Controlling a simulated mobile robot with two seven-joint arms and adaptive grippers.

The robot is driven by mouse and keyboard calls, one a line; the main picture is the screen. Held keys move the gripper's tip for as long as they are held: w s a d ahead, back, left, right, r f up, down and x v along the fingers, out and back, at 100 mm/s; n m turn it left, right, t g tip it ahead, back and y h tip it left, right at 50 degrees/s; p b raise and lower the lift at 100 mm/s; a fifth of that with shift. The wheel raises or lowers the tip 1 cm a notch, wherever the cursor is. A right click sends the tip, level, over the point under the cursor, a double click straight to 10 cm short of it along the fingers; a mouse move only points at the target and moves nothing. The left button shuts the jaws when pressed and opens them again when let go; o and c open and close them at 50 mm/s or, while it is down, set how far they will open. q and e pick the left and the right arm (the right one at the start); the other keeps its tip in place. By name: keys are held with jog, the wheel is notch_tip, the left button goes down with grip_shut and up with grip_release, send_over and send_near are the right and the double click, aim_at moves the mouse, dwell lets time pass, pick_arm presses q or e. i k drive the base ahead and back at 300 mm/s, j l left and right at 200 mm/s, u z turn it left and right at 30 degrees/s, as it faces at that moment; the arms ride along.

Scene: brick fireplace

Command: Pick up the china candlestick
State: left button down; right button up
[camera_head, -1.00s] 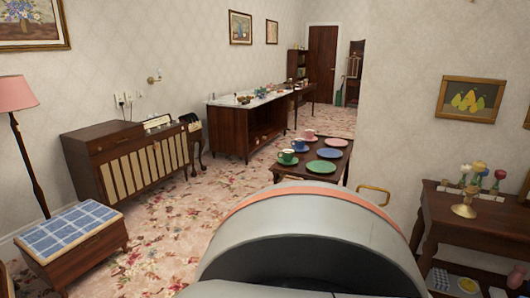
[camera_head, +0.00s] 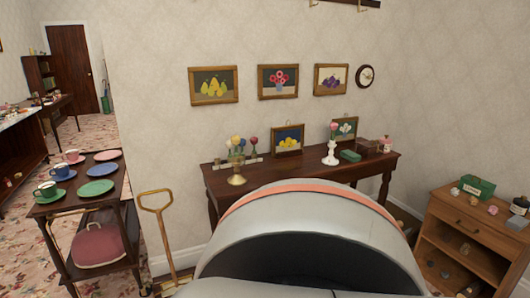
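A white, slender-necked piece (camera_head: 331,155) with a pink top stands upright on the dark wooden side table (camera_head: 215,190) against the wall. It may be the china candlestick, but it is too small to be sure. A brass-coloured holder (camera_head: 236,179) stands near the table's left end, with several coloured flower-like tops behind it. Neither of my grippers is in view. My own grey body with an orange band fills the lower middle and hides the table's front and lower part.
A small trolley (camera_head: 50,210) with cups and plates stands at left, beside a wooden-handled tool (camera_head: 157,212). A wooden cabinet (camera_head: 452,215) at right bears a green box (camera_head: 477,185) and small items. Framed pictures hang above the side table. Patterned floor shows at far left.

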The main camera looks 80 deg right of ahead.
aim_at(330, 160)
jog(key=z, duration=3.05)
jog(key=i+l+u, duration=0.4)
jog(key=i+l, duration=1.35)
jog(key=i, duration=0.2)
